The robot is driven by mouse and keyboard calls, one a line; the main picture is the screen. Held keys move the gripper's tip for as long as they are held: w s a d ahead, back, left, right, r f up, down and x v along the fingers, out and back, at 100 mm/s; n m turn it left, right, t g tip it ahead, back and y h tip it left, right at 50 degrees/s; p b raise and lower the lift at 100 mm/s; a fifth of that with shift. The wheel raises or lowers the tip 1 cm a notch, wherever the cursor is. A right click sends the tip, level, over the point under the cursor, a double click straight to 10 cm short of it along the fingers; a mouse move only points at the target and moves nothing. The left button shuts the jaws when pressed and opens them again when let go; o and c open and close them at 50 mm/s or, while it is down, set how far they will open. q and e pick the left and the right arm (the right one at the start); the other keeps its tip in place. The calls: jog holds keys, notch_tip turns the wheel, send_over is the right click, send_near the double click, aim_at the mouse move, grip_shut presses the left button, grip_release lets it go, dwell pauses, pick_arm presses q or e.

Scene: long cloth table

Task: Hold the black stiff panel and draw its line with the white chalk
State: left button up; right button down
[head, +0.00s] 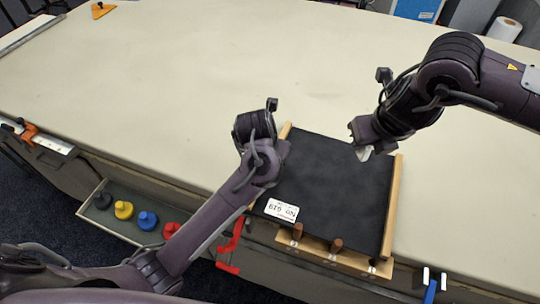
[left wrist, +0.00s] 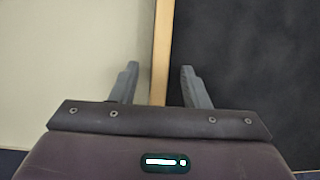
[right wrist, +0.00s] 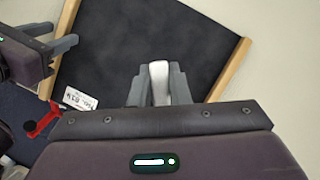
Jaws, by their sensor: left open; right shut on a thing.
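The black stiff panel (head: 325,190) lies at the table's front edge between wooden side strips, with a white label (head: 282,210) near its lower left. I see no chalk line on it. My left gripper (left wrist: 157,80) is open, its fingers on either side of the panel's left wooden strip (left wrist: 160,50); I cannot tell whether they touch it. My right gripper (right wrist: 160,80) is shut on the white chalk (right wrist: 159,84), over the panel's upper right part in the head view. Whether the chalk tip touches the panel is not clear.
A wooden rail with pegs (head: 336,245) runs along the panel's front. An open drawer (head: 130,222) with several coloured knobbed pieces is at the lower left. A red clamp (head: 232,243) hangs at the table edge. The cloth table (head: 240,70) is clear behind the panel.

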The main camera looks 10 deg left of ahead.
pick_arm(q)
jog(key=shift+f, duration=0.1)
grip_shut()
dwell(1.3)
